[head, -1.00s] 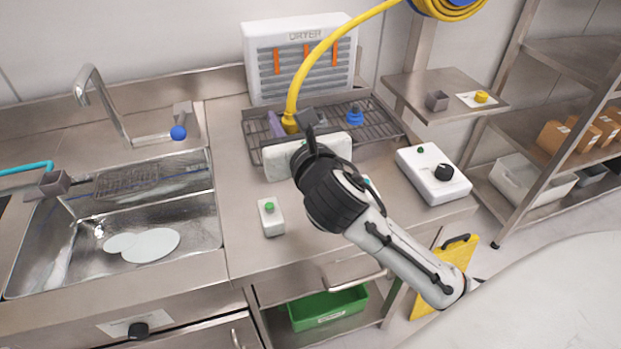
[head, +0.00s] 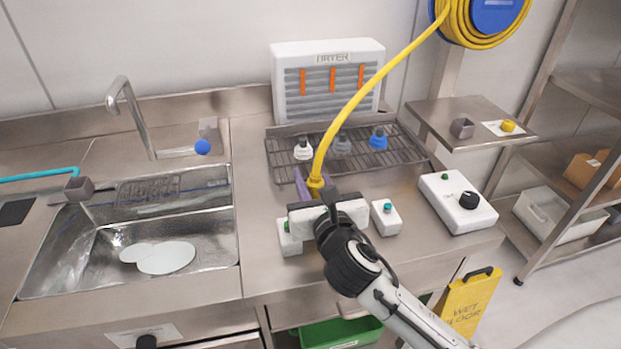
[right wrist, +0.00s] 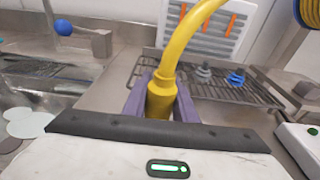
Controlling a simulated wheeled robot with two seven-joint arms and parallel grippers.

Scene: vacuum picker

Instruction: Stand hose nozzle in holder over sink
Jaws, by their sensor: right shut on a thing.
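The yellow hose nozzle (head: 315,185) is between the purple fingers of my right gripper (head: 311,187), which is shut on it above the counter. The right wrist view shows the nozzle (right wrist: 161,98) roughly upright between the purple fingers (right wrist: 161,108), its hose rising from the top. Its lower end is hidden behind my gripper body. A small grey block-like cup (head: 79,189), which looks like the holder, sits at the left side of the sink (head: 130,262). The gripper is right of the sink, apart from the holder. My left gripper is not in view.
The yellow hose (head: 365,92) runs up to a wall reel (head: 490,18). A wire rack (head: 400,150) with white, grey and blue fittings stands behind. A faucet (head: 133,110) rises behind the sink. White boxes (head: 386,217) stand close to my gripper. White discs (head: 166,257) lie in the sink.

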